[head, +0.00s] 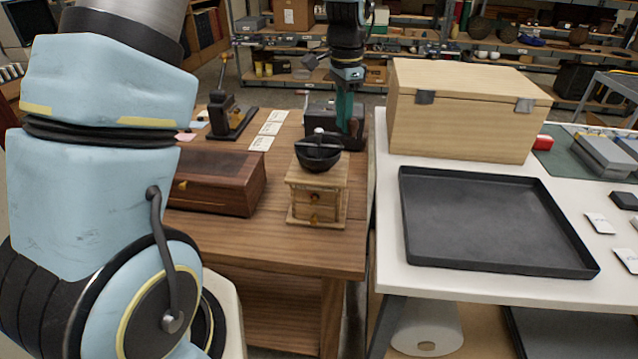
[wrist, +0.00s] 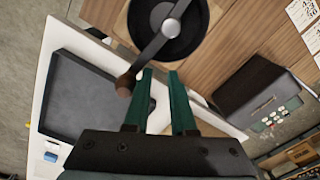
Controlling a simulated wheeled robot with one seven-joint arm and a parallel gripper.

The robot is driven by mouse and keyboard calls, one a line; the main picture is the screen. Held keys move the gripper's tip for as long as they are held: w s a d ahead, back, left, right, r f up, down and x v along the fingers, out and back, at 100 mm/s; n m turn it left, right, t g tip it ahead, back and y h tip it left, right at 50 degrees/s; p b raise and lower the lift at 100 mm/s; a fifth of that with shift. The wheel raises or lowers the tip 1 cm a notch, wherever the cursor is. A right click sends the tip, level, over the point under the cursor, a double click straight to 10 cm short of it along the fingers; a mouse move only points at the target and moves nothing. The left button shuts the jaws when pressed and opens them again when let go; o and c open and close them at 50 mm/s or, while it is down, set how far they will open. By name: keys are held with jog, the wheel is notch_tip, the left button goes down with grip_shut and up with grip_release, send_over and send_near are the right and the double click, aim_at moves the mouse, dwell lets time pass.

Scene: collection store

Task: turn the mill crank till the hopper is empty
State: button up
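The mill is a pale wooden box (head: 316,200) with a small drawer, topped by a black bowl-shaped hopper (head: 318,158). It stands on the brown wooden table. In the wrist view the hopper (wrist: 158,38) is at the top, with a grey crank arm (wrist: 158,46) across it ending in a brown knob (wrist: 125,84). My gripper (wrist: 160,73) has two green fingers apart, with nothing visible between them. The knob shows just left of the left finger, outside the gap. In the head view my gripper (head: 347,125) points down behind the mill. I cannot tell what the hopper holds.
A dark wooden chest (head: 215,183) stands left of the mill. A black machine (wrist: 262,90) with buttons is near my gripper. On the white table to the right are a black tray (head: 485,262) and a large wooden box (head: 455,130). A gap separates the tables.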

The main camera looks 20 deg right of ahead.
jog(key=o, duration=0.5)
jog(key=shift+r+p, duration=1.2)
jog(key=shift+r, duration=2.3)
jog(key=shift+a, duration=0.1)
jog(key=a+f+n+b, duration=0.1)
jog(key=a+f+n, duration=0.15)
jog(key=a, duration=0.55)
jog(key=a+f+n+b, duration=0.2)
jog(key=a+n, duration=0.2)
jog(key=a, duration=0.3)
jog(key=s+a+f+n, duration=0.2)
jog(key=s+a+n, duration=0.1)
jog(key=a, duration=0.2)
jog(key=s+a+f+n+t+b, duration=0.1)
jog(key=s+a+f+n, duration=0.1)
jog(key=a, duration=0.3)
jog(key=s+a+f+n+b, duration=0.1)
jog(key=s+a+f+n, duration=0.1)
jog(key=s+a+n, duration=0.2)
jog(key=shift+s+a+f+n, duration=0.15)
jog(key=shift+s+a+f, duration=0.05)
jog(key=shift+a, duration=0.35)
jog(key=shift+s+a+f+n, duration=0.1)
jog(key=shift+s+a+f, duration=0.1)
jog(key=shift+a, duration=0.3)
